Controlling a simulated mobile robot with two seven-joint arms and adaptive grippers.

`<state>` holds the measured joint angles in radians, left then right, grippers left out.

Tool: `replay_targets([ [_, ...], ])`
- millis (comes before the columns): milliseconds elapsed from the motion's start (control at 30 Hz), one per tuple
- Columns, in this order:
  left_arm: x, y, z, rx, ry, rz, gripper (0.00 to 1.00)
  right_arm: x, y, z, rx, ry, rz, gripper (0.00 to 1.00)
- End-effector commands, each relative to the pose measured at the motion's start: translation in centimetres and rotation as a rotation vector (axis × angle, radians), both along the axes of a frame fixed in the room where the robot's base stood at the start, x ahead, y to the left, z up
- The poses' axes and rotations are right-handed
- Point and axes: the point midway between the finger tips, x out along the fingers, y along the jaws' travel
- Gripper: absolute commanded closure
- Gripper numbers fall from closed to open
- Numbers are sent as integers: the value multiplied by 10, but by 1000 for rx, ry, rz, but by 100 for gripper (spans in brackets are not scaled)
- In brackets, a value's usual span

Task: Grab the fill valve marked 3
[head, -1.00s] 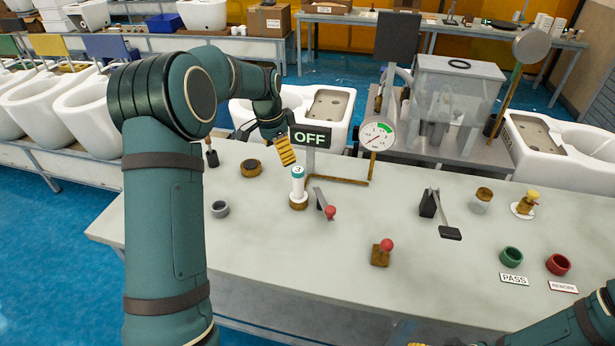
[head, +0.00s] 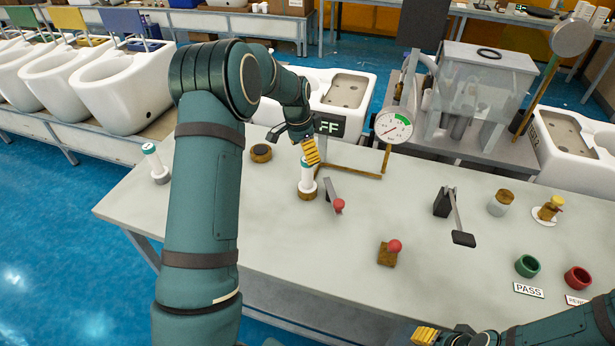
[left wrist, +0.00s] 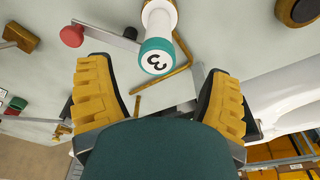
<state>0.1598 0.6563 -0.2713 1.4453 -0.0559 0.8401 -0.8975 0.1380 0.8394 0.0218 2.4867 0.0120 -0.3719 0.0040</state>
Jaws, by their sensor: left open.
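The fill valve marked 3 (head: 306,180) is a white cylinder with a teal cap, standing upright in a brown round base on the grey table. In the left wrist view its cap, with a black 3 on white, (left wrist: 157,57) faces the camera, above the gap between the fingers. My left gripper (head: 309,150) is open and empty, with yellow ridged pads, close to the valve's top. Its fingers partly cover the cap in the head view; I see no contact in the wrist view. My right gripper (head: 426,335) is partly visible at the bottom edge, its opening unclear.
A red-knobbed lever (head: 337,204) stands just right of the valve, and an OFF sign (head: 330,126) and dial gauge (head: 393,127) stand behind. Another teal-capped white part (head: 156,164) stands at the table's left. Green (head: 527,266) and red (head: 578,278) cups are at right.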

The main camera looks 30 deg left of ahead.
Motion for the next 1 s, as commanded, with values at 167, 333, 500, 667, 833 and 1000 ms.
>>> replay_targets([
  [167, 0, -2, -12, -1, 2, 0, 20, 0, 0, 0, 0, 0, 0, 53],
  [333, 1, -6, -37, -1, 4, -1, 20, 0, 0, 1, 0, 0, 0, 53],
  [500, 4, -6, -52, -1, 1, 0, 20, 0, 0, 1, 0, 0, 0, 53],
  [667, 4, -6, -52, 0, 0, 0, 20, 0, 0, 1, 0, 0, 0, 53],
  [833, 4, -6, -52, 0, 0, 0, 66, 0, 0, 1, 0, 0, 0, 53],
  [1000, 4, -6, -51, -1, -1, 0, 100, 0, 0, 1, 0, 0, 0, 53],
])
